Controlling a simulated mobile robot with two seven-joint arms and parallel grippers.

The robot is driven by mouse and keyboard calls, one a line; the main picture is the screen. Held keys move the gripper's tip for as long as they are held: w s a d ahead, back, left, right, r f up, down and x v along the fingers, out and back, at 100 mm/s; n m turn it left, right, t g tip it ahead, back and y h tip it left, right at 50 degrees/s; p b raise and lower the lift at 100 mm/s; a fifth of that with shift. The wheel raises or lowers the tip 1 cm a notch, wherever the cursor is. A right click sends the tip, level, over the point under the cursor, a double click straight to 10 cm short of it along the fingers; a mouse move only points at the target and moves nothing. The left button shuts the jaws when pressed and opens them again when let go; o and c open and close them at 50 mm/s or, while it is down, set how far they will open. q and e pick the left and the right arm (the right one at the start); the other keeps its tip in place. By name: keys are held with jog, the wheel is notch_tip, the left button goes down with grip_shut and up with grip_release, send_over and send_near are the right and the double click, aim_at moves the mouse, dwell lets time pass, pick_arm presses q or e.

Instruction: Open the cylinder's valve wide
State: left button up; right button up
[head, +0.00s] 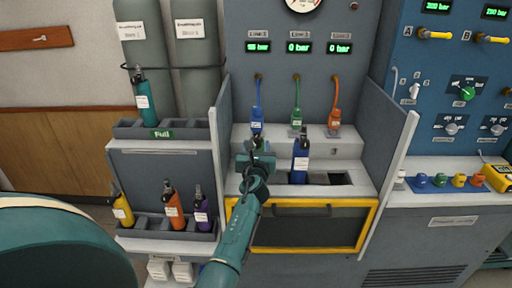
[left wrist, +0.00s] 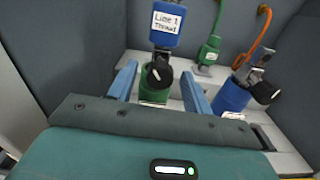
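A green cylinder (left wrist: 152,97) stands under the blue Line 1 connector (left wrist: 167,25). Its black valve knob (left wrist: 159,76) with a white mark faces my left wrist camera. My left gripper (left wrist: 160,71) is open, with one blue finger on each side of the knob and visible gaps to both. In the head view my left gripper (head: 257,150) hides most of the green cylinder. A blue cylinder (head: 300,165) with a black valve stands in the bench slot to the right; it also shows in the left wrist view (left wrist: 232,95). My right gripper is not in view.
Green (head: 297,117) and orange (head: 334,119) hose connectors hang to the right of the blue one. Side panels (head: 387,130) flank the bench. A rack (head: 165,239) at left holds yellow, orange and purple cylinders. An empty dark slot (head: 340,179) lies right of the blue cylinder.

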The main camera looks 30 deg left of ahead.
pick_arm(q)
jog(key=c, duration=0.9)
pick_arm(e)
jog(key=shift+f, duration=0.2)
pick_arm(q)
jog(key=n+b, duration=0.6)
jog(key=n, duration=1)
jog(key=shift+n, duration=0.3)
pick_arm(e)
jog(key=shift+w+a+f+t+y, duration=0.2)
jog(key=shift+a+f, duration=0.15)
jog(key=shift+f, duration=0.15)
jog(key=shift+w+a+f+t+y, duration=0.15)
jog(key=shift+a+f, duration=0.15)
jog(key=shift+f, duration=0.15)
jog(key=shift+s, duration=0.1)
pick_arm(q)
jog(key=o, duration=1)
jog(key=shift+c, duration=0.2)
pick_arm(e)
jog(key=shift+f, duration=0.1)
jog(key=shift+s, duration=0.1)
